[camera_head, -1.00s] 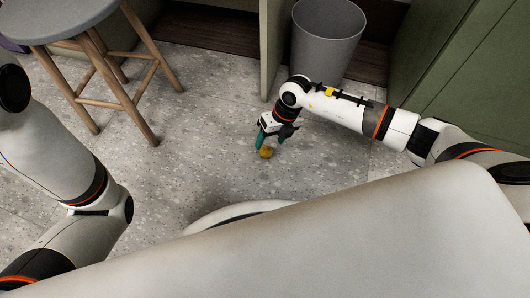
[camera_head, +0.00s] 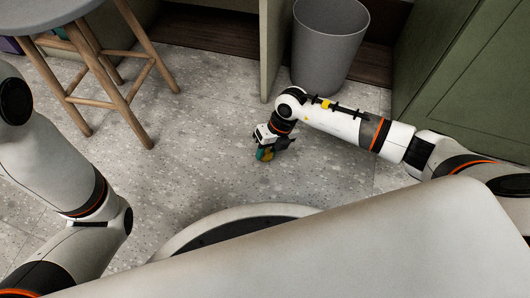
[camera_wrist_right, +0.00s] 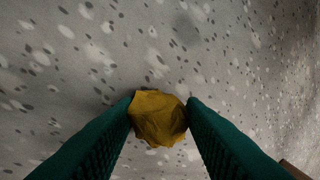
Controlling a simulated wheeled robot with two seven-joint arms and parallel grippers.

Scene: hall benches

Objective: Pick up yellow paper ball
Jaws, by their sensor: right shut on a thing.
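The yellow paper ball (camera_wrist_right: 158,118) is crumpled and sits between the two green fingertips of my right gripper (camera_wrist_right: 160,112) in the right wrist view. Both fingers touch its sides. In the head view my right gripper (camera_head: 266,154) points down close to the speckled floor, and the ball is mostly hidden by the fingers there. I cannot tell whether the ball touches the floor. My left arm shows at the left of the head view, but its gripper is out of view.
A grey bin (camera_head: 328,45) stands behind my right arm, beside a greenish panel (camera_head: 272,50). A stool (camera_head: 100,60) with wooden legs stands at the upper left. Green cabinets (camera_head: 470,90) are on the right. The floor (camera_head: 185,150) between the stool and my right gripper is clear.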

